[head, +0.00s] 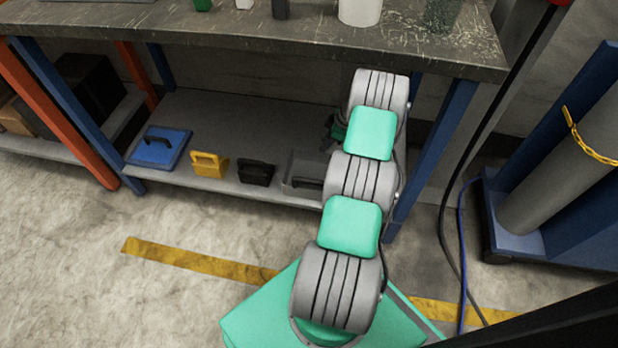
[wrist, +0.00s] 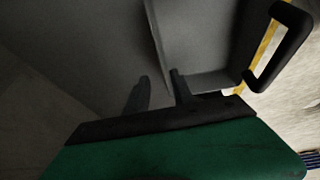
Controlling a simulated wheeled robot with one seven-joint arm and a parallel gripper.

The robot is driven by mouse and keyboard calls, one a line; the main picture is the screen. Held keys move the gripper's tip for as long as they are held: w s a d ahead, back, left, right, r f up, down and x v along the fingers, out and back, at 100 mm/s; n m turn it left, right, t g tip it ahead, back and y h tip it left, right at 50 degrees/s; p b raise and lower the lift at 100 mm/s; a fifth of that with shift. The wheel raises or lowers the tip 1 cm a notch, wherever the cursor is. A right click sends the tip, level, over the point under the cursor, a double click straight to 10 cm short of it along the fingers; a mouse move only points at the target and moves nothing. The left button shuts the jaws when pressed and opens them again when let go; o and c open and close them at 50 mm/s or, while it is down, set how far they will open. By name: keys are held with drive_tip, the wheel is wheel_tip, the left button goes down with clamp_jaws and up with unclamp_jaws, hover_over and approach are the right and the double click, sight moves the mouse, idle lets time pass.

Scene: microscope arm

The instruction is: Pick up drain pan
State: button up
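A grey pan, which I take for the drain pan (head: 303,166), sits on the lower shelf under the workbench, with a dark handle facing the front. My arm hides its right part in the head view. In the wrist view the grey pan (wrist: 200,40) is close, with its black loop handle (wrist: 281,45) at the upper right. My gripper (wrist: 160,75) is open, with a gap between its two dark fingers. A pan edge runs down between the fingers; I cannot tell whether they touch it. In the head view my gripper is mostly hidden behind my arm.
On the same shelf (head: 215,115) are a black handled box (head: 255,173), a yellow handled box (head: 209,165) and a blue handled tray (head: 158,148). The bench top (head: 250,38) is above. A blue table leg (head: 437,150) stands right of my arm.

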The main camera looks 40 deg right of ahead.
sight(316, 172)
drive_tip(key=shift+g, duration=0.3)
drive_tip(key=b+x, duration=0.1)
drive_tip(key=x, duration=0.1)
drive_tip(key=b+x, duration=0.1)
drive_tip(key=x, duration=0.2)
drive_tip(key=s+b+x, duration=0.1)
drive_tip(key=x, duration=0.1)
drive_tip(key=shift+d+f+b, duration=0.25)
drive_tip(key=shift+f+b, duration=0.05)
drive_tip(key=shift+f, duration=0.2)
clamp_jaws()
drive_tip(key=shift+w+r, duration=0.1)
idle(0.5)
